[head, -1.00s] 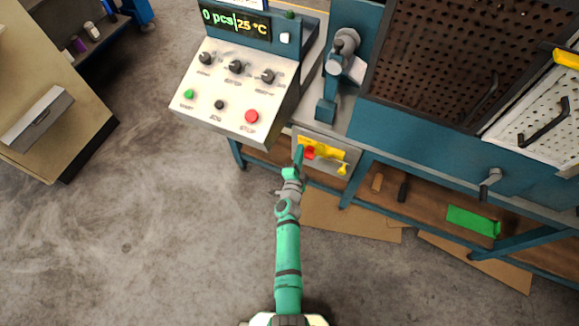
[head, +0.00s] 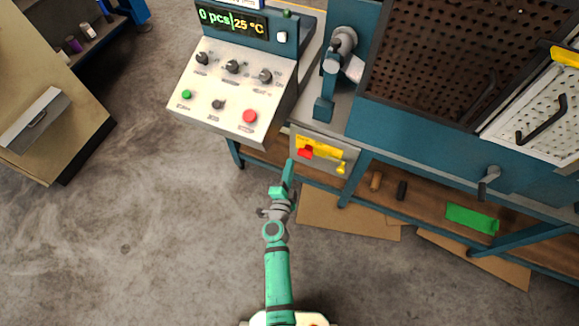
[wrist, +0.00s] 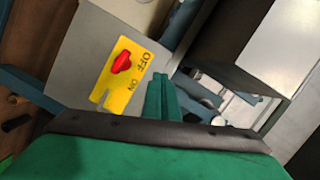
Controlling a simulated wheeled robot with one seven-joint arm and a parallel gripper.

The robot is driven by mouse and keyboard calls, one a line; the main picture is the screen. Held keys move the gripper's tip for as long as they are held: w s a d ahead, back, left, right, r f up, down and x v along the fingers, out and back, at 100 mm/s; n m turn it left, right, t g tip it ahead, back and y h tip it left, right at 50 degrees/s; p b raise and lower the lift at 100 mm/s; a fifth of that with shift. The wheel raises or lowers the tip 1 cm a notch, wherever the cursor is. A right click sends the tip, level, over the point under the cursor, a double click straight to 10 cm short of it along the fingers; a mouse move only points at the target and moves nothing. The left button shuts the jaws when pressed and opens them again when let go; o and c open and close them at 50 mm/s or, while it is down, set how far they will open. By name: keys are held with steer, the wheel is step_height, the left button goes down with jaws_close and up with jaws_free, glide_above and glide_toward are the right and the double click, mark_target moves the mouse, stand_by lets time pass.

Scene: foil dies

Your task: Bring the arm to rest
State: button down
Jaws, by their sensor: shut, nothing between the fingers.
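My gripper (head: 290,165) is at the end of my green arm, in front of the bench and a little below and left of the switch panel in the head view. Its fingers are shut with nothing between them, and they also show in the wrist view (wrist: 162,95). In the wrist view, the yellow plate with the red switch knob (wrist: 121,62) is left of the fingertips. The plate carries the words OFF and ON. The red knob (head: 305,152) also shows in the head view, with a gap between it and my fingers.
A blue workbench (head: 420,135) with a lower shelf runs to the right. A beige cabinet (head: 70,120) stands far left. Cardboard (head: 345,215) lies under the bench. The floor to the left is clear.

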stand_by(0.3)
steer(key=shift+s, duration=0.15)
steer(key=s+r+n+y, duration=0.1)
steer(key=s+r+n, duration=0.2)
steer(key=s, duration=0.8)
steer(key=s+r+n, duration=0.2)
steer(key=s+n, duration=0.2)
steer(key=s, duration=0.7)
steer(key=s+d+r+n+g+y, duration=0.1)
steer(key=s+r+n, duration=0.7)
steer(key=s+r, duration=0.5)
steer(key=s, duration=0.2)
steer(key=shift+s+d+r+y, duration=0.15)
steer(key=shift+s+r+y, duration=0.15)
steer(key=shift+s+r, duration=0.1)
